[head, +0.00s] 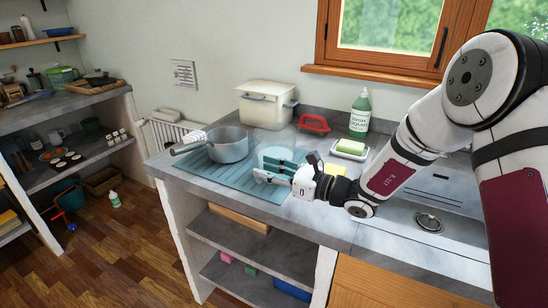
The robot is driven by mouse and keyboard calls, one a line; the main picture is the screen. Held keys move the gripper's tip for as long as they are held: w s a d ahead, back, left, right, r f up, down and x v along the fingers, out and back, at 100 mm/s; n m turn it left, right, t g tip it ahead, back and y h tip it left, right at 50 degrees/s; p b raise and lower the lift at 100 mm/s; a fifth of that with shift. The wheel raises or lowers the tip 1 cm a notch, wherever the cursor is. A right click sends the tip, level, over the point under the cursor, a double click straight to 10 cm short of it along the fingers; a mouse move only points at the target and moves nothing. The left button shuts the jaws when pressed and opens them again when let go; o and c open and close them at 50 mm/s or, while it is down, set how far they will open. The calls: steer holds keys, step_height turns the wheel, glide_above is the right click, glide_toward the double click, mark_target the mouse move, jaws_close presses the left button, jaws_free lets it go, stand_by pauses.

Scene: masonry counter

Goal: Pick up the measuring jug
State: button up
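A clear, pale see-through vessel (275,152), which looks like the measuring jug, stands near the right end of the ribbed blue-green mat (225,180) on the counter. My gripper (264,170) reaches in from the right, pointing left, low over the mat. Its fingers overlap the lower part of the vessel in the picture and hide it. I cannot tell whether they touch the vessel, are around it or are in front of it. How far the fingers are apart is not clear.
A grey saucepan (229,144) stands left on the mat. Behind are a cream lidded bin (265,106), a red object (313,124) and a green soap bottle (360,111).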

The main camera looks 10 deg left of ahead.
mark_target(258, 181)
steer(key=x, duration=0.3)
steer(key=shift+a, duration=0.1)
jaws_close()
steer(key=shift+r, duration=0.1)
stand_by(0.4)
